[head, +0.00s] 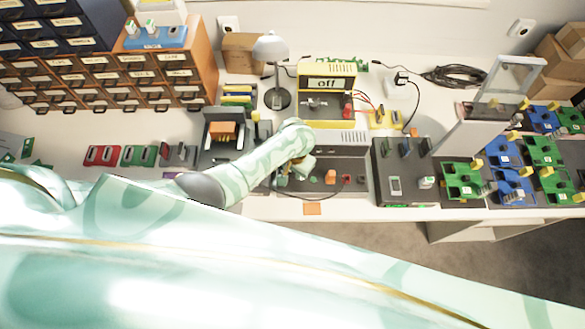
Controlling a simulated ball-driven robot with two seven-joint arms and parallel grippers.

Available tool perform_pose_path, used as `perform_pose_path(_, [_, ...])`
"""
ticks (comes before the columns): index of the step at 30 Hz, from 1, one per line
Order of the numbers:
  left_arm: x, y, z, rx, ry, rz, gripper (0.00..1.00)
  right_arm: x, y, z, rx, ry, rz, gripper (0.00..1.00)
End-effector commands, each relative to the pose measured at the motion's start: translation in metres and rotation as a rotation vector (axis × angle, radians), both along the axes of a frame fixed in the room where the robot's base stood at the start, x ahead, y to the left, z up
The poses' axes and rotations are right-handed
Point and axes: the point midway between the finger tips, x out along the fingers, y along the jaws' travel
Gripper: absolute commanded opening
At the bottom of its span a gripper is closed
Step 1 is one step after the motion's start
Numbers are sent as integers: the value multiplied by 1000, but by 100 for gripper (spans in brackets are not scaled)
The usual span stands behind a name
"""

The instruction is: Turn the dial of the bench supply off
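The bench supply (342,72) looks to be the yellow unit at the back middle of the bench, with a display reading "off". A small pale mark, perhaps its dial, and a red part show on its dark front; I cannot make out the dial clearly. My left arm reaches in from the left and bends down in front of the supply. My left gripper (301,168) is over the dark grey unit in front, apart from the yellow supply in the picture. Its fingers are small and partly hidden, so their opening is unclear. My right gripper is not in view.
A desk lamp (271,47) stands left of the supply. Drawer cabinets (190,58) fill the back left. Green and blue trays (462,196) stand at the right. A dark grey unit (345,155) lies before the supply. My pale green body covers the foreground.

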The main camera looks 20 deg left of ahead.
Motion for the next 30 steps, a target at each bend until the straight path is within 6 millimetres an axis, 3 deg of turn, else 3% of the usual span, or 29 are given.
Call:
perform_pose_path(13, [0, 0, 1, 1, 2, 76, 7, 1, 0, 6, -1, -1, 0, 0])
perform_pose_path(30, [0, 0, 0, 0, 3, 529, 7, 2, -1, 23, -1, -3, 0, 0])
